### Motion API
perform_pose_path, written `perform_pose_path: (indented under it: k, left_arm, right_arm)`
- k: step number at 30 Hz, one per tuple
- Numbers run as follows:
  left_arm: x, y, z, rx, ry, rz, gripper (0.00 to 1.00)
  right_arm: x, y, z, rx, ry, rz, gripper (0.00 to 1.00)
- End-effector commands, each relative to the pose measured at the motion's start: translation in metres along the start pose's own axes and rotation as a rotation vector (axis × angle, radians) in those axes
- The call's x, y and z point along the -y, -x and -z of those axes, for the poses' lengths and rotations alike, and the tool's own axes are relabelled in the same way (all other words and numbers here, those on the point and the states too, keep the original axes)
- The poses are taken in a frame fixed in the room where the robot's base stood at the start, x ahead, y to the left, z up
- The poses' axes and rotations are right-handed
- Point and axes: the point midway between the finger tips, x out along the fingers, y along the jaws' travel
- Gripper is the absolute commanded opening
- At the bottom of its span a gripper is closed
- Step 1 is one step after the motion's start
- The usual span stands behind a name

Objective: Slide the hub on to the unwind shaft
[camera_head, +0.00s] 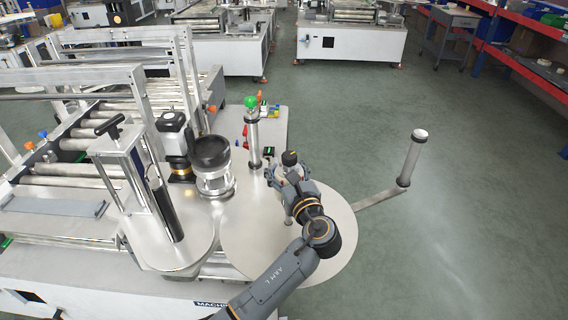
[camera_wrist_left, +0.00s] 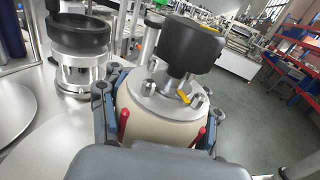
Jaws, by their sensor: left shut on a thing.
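The hub (camera_wrist_left: 150,122) has a cream drum, a metal top plate, a black knob and a small yellow lever. My left gripper (camera_wrist_left: 160,112) is shut on the drum, one finger on each side. In the head view, my left gripper (camera_head: 290,182) and the hub's black knob (camera_head: 289,158) are over the large round metal disc (camera_head: 330,258). A thin metal post (camera_head: 288,208) shows just below the gripper on the disc. I take it for the unwind shaft; its top is hidden, and I cannot tell whether the hub is around it. My right gripper is not in view.
A black-topped metal cylinder (camera_head: 214,178) stands left of the hub, and it shows in the left wrist view (camera_wrist_left: 78,62). A green-knobbed post (camera_head: 253,138) stands behind. Another post (camera_head: 411,160) rises from an arm at the right.

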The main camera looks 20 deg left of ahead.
Motion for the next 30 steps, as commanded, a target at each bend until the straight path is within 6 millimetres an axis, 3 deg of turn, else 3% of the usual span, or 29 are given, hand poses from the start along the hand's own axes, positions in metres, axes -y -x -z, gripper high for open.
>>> perform_pose_path:
  k: [4, 12, 30]
  left_arm:
    - [0.0, 0.0, 0.015, 0.001, 0.0, 0.001, 0.05]
    - [0.0, 0.0, 0.032, 0.002, 0.001, 0.001, 0.05]
    - [0.0, 0.0, 0.046, 0.002, 0.001, 0.002, 0.05]
  right_arm:
    - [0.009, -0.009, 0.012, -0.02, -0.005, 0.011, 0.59]
    - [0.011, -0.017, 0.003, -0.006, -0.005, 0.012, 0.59]
    - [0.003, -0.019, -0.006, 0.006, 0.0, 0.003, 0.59]
